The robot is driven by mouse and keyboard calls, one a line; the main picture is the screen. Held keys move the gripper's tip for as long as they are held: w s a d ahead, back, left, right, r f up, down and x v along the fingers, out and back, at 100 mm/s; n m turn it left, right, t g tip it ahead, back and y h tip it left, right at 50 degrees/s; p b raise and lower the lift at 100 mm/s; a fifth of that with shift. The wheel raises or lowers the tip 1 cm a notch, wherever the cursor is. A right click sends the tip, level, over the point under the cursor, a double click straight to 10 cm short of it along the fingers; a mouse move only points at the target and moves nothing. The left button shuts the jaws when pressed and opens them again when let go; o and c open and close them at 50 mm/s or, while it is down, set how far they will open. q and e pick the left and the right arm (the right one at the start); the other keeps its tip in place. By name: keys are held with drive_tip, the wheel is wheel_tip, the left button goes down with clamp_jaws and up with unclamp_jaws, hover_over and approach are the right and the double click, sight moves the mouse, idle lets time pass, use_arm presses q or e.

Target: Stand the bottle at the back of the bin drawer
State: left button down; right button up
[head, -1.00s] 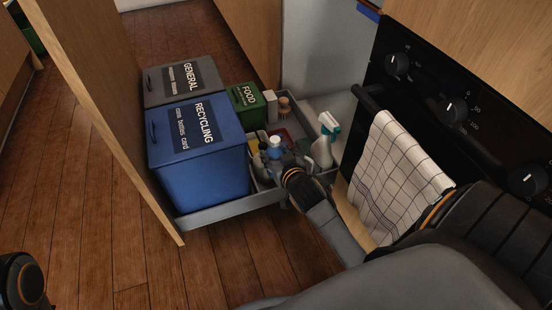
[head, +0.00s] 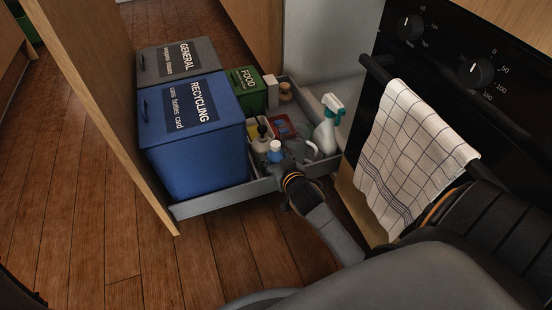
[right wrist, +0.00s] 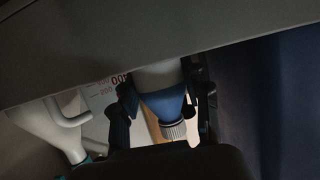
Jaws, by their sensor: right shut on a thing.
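The bottle (head: 275,155) has a white body, a blue shoulder and a pale cap. My right gripper (head: 284,163) is shut on it at the near side of the drawer's right part. In the right wrist view the bottle (right wrist: 162,100) sits between the two fingers (right wrist: 160,105), cap toward the bottom of the picture. Its base is hidden, so I cannot tell whether it touches the drawer floor. The bin drawer (head: 222,203) is pulled out. My left gripper is not in view.
The drawer holds the blue recycling bin (head: 200,150), grey general bin (head: 155,65) and green food bin (head: 250,100). A spray bottle (head: 325,135), dark-topped pump bottle (head: 262,143) and red box (head: 281,124) stand around the held bottle. The oven towel (head: 410,150) hangs at the right.

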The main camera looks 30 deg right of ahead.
drive_tip(key=shift+f, duration=0.1)
drive_tip(key=o, duration=1.4)
drive_tip(key=shift+f, duration=0.1)
